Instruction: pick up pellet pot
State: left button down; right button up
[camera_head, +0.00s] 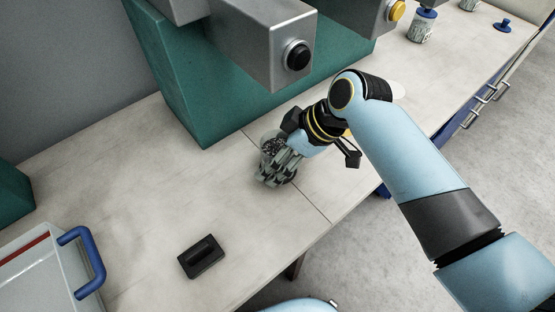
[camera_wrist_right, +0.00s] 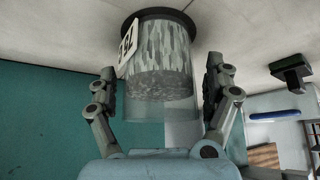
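The pellet pot (camera_head: 271,141) is a clear cylinder with grey pellets inside, standing on the light table. In the right wrist view the pot (camera_wrist_right: 160,70) appears upside down, with a dark base, a white number label and a clear upper wall. My right gripper (camera_head: 277,170) is at the pot and hides part of it in the head view. In the wrist view its two fingers (camera_wrist_right: 160,92) stand on either side of the pot, with narrow gaps visible, so it looks open around it. My left gripper is not in view.
A green machine (camera_head: 205,105) with a grey box and black knob (camera_head: 298,56) stands behind the pot. A black block (camera_head: 201,257) lies in front. A crate with a blue handle (camera_head: 88,262) is at lower left. Another pot (camera_head: 422,27) and a blue lid (camera_head: 503,26) are far right.

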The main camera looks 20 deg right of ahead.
jog(key=c, duration=1.3)
jog(key=shift+c, duration=0.5)
jog(key=shift+r, duration=0.15)
